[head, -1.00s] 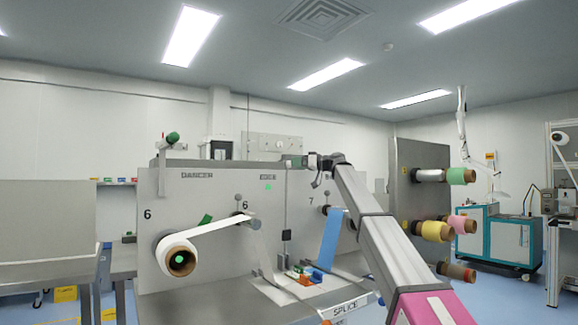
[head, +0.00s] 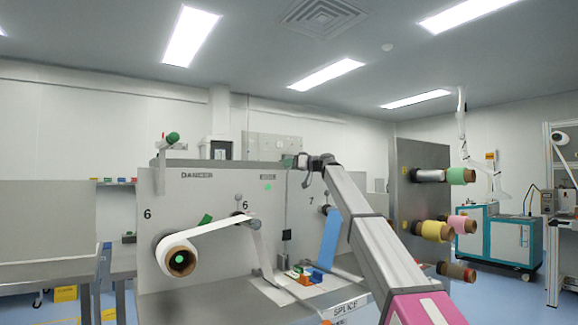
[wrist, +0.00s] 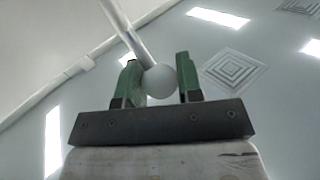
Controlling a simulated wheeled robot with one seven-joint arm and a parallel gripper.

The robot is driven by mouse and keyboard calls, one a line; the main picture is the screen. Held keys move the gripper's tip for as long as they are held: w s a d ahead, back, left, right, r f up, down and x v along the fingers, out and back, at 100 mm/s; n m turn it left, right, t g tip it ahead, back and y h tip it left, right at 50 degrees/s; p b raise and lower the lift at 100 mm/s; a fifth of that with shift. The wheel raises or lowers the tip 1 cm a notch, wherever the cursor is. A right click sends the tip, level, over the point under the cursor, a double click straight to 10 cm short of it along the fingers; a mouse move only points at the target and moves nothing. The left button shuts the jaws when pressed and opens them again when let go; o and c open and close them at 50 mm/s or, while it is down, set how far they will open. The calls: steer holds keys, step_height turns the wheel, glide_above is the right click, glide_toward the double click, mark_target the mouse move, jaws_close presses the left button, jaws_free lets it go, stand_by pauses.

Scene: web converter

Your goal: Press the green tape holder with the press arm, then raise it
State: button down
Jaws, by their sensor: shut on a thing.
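In the wrist view, my gripper (wrist: 160,85) has its green fingers closed around a pale ball knob (wrist: 161,82) at the end of a pale rod (wrist: 124,30), which I take to be the press arm. The knob sits closer to the left finger. In the head view, my gripper (head: 291,161) is at the top edge of the grey machine panel, and the knob is too small to make out.
A white web roll (head: 178,257) is on the panel's left, its web running right to a roller. A blue web strip (head: 328,240) hangs near my arm. Coloured rolls (head: 432,230) stick out from a panel at right. A splice label (head: 347,306) marks the table front.

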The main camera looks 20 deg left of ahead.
steer(key=s+d+f+n+g+y, duration=0.2)
steer(key=s+d+f+n+y, duration=0.2)
steer(key=s+d+f, duration=0.55)
steer(key=s+d+f+n+g+y, duration=0.1)
steer(key=s+d+f+n+y, duration=0.2)
steer(key=s+d+f, duration=0.8)
steer(key=d+f, duration=0.2)
steer(key=f, duration=0.5)
steer(key=s+d+f, duration=0.2)
steer(key=d+f, duration=0.1)
steer(key=f, duration=0.6)
steer(key=s+d+f, duration=0.2)
steer(key=d+f, duration=0.2)
steer(key=f, duration=0.5)
steer(key=shift+s, duration=0.15)
steer(key=c, duration=0.8)
jaws_free()
steer(key=shift+s+r, duration=0.15)
steer(key=shift+s, duration=0.05)
steer(key=v, duration=1)
steer(key=shift+d+f, duration=0.25)
steer(key=shift+d, duration=0.05)
